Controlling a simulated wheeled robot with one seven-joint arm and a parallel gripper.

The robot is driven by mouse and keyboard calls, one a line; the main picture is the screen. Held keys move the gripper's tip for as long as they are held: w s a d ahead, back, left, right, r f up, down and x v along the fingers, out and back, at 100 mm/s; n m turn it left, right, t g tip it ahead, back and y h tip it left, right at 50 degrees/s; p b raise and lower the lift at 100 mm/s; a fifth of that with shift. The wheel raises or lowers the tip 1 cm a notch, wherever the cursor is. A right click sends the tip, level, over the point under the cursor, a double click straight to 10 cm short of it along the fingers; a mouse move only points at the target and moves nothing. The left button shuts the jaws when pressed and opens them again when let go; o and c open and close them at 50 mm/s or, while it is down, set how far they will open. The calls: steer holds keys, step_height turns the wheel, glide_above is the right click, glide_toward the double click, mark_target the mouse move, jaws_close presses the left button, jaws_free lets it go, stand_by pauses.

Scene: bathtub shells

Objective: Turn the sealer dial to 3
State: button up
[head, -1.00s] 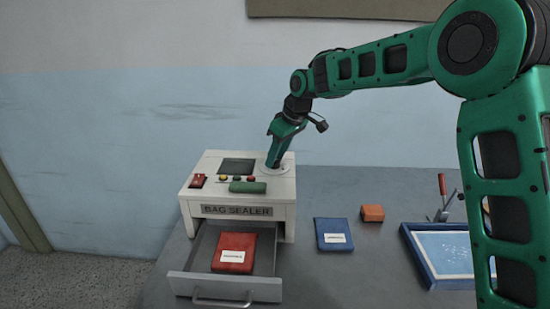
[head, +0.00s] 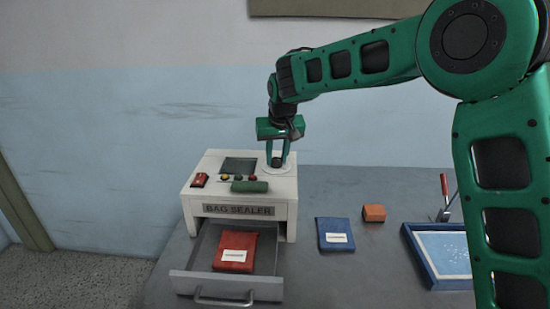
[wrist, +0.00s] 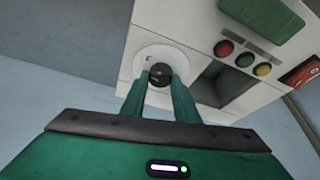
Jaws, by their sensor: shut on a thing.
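The white bag sealer (head: 205,231) stands on the grey table, with its name plate facing me. Its dark dial knob (head: 277,161) sits on a white round plate at the top right; the knob also shows in the wrist view (wrist: 160,73). My gripper (head: 277,158) points down over the dial, its two green fingers shut on the knob, one on each side. In the wrist view a small mark shows on the white dial plate (wrist: 148,57), but I cannot read which number the dial points to.
The sealer's drawer (head: 180,284) is open toward me with a red packet (head: 236,243) in it. A blue packet (head: 334,228), an orange block (head: 374,213), a blue-framed tray (head: 418,257) and a red-handled clamp (head: 445,190) are to the right.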

steer(key=shift+m+h, duration=0.7)
steer(key=shift+m, duration=1)
steer(key=o, duration=1.1)
steer(key=shift+c, duration=0.2)
steer(key=shift+a, duration=0.1)
steer(key=v, duration=1)
steer(key=shift+r, duration=0.35)
steer(key=shift+s, duration=0.15)
